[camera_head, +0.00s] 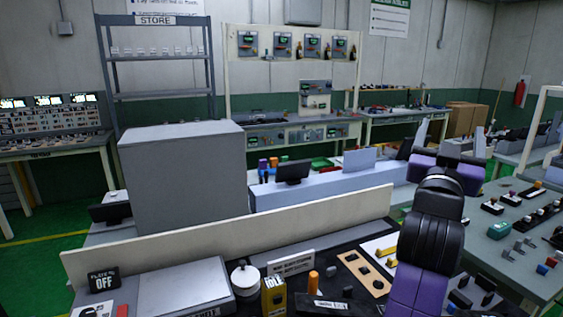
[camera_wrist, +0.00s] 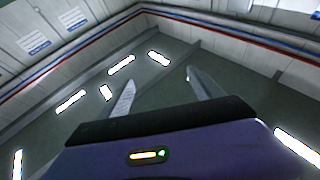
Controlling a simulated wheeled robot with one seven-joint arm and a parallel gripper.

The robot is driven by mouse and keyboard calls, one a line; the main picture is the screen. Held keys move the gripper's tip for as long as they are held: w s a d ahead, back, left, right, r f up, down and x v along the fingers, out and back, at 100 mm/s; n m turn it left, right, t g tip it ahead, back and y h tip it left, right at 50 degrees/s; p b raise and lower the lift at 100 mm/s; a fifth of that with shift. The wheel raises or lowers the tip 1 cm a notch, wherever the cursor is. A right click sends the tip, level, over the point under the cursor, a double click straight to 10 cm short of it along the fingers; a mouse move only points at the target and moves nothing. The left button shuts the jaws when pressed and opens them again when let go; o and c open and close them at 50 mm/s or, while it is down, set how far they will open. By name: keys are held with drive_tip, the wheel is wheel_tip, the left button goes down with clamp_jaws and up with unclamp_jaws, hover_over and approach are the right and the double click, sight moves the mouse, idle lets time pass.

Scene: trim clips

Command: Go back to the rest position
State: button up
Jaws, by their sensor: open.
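My gripper (camera_wrist: 158,92) shows in the wrist view with its two fingers spread apart and nothing between them. Behind the fingers are the walls, the ceiling and bright lamps, so the wrist camera faces upward. In the head view my black and purple arm rises at the right, in front of the benches. The fingers cannot be made out in the head view. No trim clip can be made out for certain.
A workbench holds a yellow box (camera_head: 274,296), a white round pot (camera_head: 245,279), a wooden plate with holes (camera_head: 364,272) and an OFF sign (camera_head: 104,280). A long low panel (camera_head: 240,236) stands behind them. A green-grey table (camera_head: 520,258) with small parts is at the right.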

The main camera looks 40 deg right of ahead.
drive_tip(key=w+a+f+n+t+y, duration=0.45)
drive_tip(key=a+n+t+y, duration=0.2)
drive_tip(key=a+t, duration=0.2)
drive_tip(key=w+a+f+n+t+y, duration=0.4)
drive_tip(key=a+f+n+t+y, duration=0.15)
drive_tip(key=a+n+t, duration=0.35)
drive_tip(key=s+a+f+n+g+y, duration=0.2)
drive_tip(key=s+a+f+y, duration=0.2)
drive_tip(key=a+f+y, duration=0.5)
drive_tip(key=s+a+f+m+g, duration=0.1)
drive_tip(key=s+a+f+g, duration=0.2)
drive_tip(key=s+a+f, duration=0.3)
drive_tip(key=s+a+f+m+g+y, duration=0.1)
drive_tip(key=s+a+f+g, duration=0.3)
drive_tip(key=s+f, duration=0.9)
drive_tip(key=s+a, duration=0.2)
drive_tip(key=a, duration=0.1)
drive_tip(key=shift+s+a+f, duration=0.15)
drive_tip(key=shift+s+f, duration=0.05)
drive_tip(key=shift+f, duration=0.05)
drive_tip(key=shift+o, duration=0.4)
